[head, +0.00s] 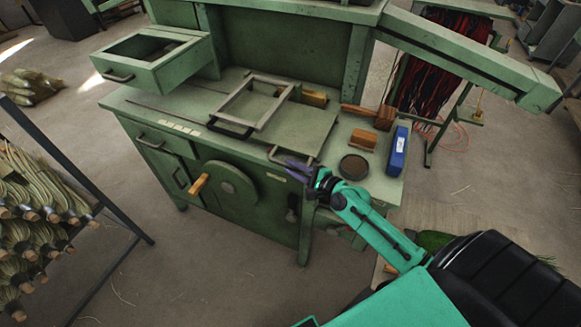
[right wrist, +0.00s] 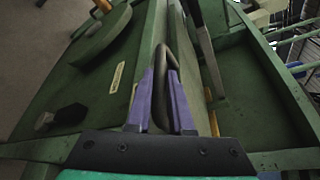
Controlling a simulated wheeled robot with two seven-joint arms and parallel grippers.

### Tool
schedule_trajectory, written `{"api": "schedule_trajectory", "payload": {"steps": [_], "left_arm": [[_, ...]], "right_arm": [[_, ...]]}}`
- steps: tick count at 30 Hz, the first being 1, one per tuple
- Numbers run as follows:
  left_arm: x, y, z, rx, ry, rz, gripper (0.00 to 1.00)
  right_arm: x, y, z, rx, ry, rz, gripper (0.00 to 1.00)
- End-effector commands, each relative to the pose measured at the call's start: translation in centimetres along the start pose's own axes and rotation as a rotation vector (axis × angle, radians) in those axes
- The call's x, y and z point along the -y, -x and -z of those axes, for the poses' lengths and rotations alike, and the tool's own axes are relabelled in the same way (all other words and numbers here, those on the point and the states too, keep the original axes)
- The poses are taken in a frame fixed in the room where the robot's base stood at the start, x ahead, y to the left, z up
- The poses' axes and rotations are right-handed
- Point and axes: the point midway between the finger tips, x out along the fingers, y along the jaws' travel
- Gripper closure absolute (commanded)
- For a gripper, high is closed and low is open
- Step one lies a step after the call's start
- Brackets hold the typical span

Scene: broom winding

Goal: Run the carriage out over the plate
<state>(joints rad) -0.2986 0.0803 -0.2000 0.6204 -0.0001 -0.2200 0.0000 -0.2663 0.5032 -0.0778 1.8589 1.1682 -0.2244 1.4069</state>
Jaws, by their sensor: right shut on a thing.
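The carriage appears to be the pale rectangular open frame (head: 258,104) on the green bench top, with a dark bar at its near end. The flat grey-green plate (head: 303,131) lies to its right, partly beneath or beside it; the exact overlap is unclear. A dark loop handle (head: 278,157) stands at the bench's front edge by the plate. My right gripper (head: 298,171) is there, its purple fingers shut on the handle, which shows between them in the right wrist view (right wrist: 164,82). What the handle is fixed to is unclear. My left gripper is out of view.
An open green drawer box (head: 155,62) juts out at the upper left. Wooden blocks (head: 363,139), a round dark dish (head: 353,166) and a blue box (head: 398,152) crowd the bench's right end. A crank wheel (head: 230,183) is on the front. A broom rack (head: 35,215) stands left.

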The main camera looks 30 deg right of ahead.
Motion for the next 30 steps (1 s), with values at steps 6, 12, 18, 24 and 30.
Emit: {"api": "schedule_trajectory", "payload": {"steps": [6,12,18,24,30], "left_arm": [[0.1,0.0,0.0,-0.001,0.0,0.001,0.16],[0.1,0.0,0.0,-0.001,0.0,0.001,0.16],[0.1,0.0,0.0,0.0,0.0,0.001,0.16],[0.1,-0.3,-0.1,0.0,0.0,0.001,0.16],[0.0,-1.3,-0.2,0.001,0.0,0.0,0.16]], "right_arm": [[-0.4,0.1,0.3,-0.006,-0.001,-0.009,1.0],[-0.3,0.1,0.2,-0.005,0.0,-0.006,0.5],[-0.2,0.1,0.1,-0.003,0.0,-0.004,0.5],[-0.3,1.5,0.3,-0.004,-0.002,-0.004,0.5],[-0.6,5.1,0.4,-0.005,0.0,-0.006,0.5]]}}
